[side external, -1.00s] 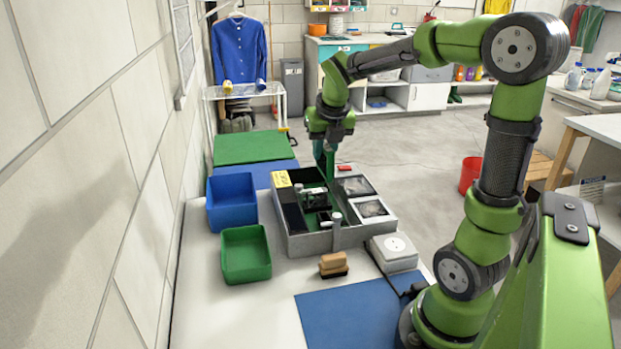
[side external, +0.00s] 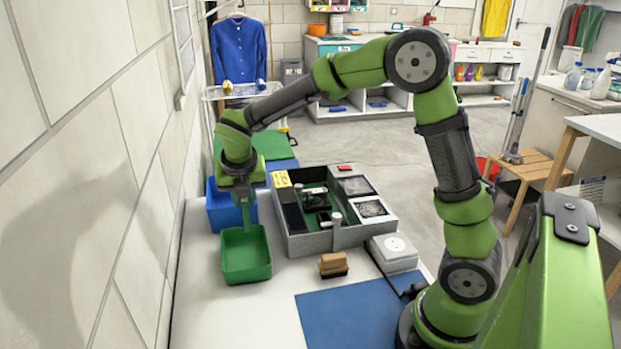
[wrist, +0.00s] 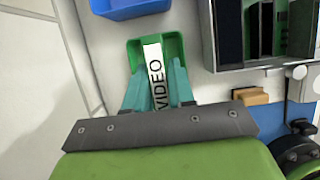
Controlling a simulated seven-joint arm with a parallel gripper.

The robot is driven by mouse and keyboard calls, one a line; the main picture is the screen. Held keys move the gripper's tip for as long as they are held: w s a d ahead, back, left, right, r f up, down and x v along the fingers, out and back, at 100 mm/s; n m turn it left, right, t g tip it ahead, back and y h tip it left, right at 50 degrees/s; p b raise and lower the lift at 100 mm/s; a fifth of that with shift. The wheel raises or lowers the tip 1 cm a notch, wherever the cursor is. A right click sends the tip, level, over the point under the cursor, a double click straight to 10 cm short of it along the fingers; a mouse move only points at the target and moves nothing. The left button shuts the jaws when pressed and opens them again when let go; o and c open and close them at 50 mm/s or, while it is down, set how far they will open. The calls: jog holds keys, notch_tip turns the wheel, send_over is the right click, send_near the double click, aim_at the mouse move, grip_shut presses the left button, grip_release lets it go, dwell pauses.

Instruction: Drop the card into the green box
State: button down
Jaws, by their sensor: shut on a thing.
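The card (wrist: 154,65) is a long white strip marked "VIDEO" in black letters. My gripper (wrist: 157,82) is shut on it, with the card between the two teal fingers. In the side view my gripper (side external: 248,218) points down over the back part of the green box (side external: 246,267). In the wrist view the card lies across the open green box (wrist: 176,46) as seen from above. The fingers hide part of the box's near side. The card itself cannot be made out in the side view.
A blue box (side external: 222,214) stands just behind the green box. To the right is a grey compartment unit (side external: 335,238) with several sections. A brown block (side external: 333,264) and a blue mat (side external: 350,318) lie nearer. A tiled wall (side external: 90,180) runs along the left.

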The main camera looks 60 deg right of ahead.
jog(key=shift+f, duration=2.05)
jog(key=c, duration=0.9)
grip_release()
jog(key=v, duration=1.7)
